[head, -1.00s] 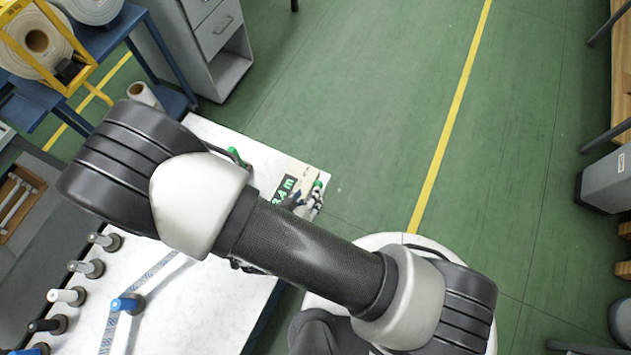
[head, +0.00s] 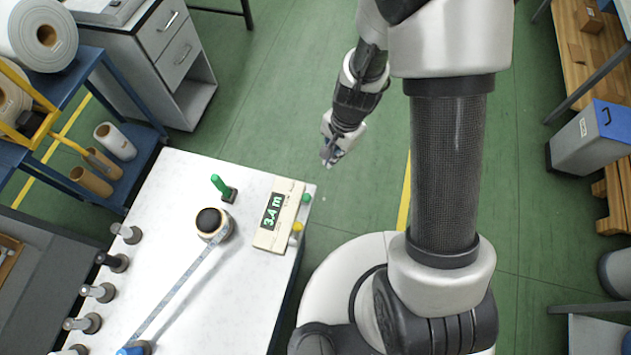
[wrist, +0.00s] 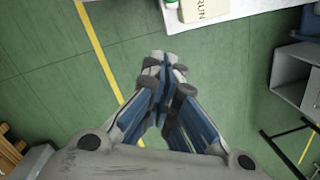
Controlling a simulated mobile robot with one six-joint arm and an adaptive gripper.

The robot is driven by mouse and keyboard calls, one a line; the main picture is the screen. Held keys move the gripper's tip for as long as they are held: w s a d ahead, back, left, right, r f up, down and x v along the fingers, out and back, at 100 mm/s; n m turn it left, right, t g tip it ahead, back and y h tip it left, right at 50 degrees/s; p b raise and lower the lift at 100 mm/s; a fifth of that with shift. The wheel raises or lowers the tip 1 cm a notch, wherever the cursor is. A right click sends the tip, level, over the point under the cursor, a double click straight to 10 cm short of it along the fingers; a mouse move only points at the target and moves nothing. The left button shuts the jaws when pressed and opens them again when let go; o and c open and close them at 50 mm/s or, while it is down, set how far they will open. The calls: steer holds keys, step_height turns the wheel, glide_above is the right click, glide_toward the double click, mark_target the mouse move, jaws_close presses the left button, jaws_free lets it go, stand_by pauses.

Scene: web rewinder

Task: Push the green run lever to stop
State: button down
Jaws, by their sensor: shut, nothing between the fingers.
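A beige counter box (head: 283,207) with a lit display reading 3.4 m lies near the right edge of the white table. A small green knob (head: 306,198) sticks out at its right side, with a yellow knob (head: 297,227) nearer. In the wrist view the box (wrist: 205,9) bears the word RUN, and a bit of green shows beside it at the top edge. Another green upright handle (head: 219,184) stands on a black base to the left. My gripper (head: 327,161) is shut and empty, beyond the table's edge over the floor, apart from the green knob.
Several pegs line the table's left side. A grey cabinet (head: 150,60) and a blue rack with rolls stand behind. The green floor around my gripper is clear.

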mark_target(307, 199)
steer(key=s+a+f+b, duration=0.1)
steer(key=a+f+b, duration=0.1)
steer(key=f, duration=0.3)
steer(key=s+a+f+b, duration=0.1)
steer(key=a+f+b, duration=0.1)
steer(key=f+b, duration=0.2)
steer(key=shift+s+f, duration=0.35)
steer(key=shift+f, duration=0.35)
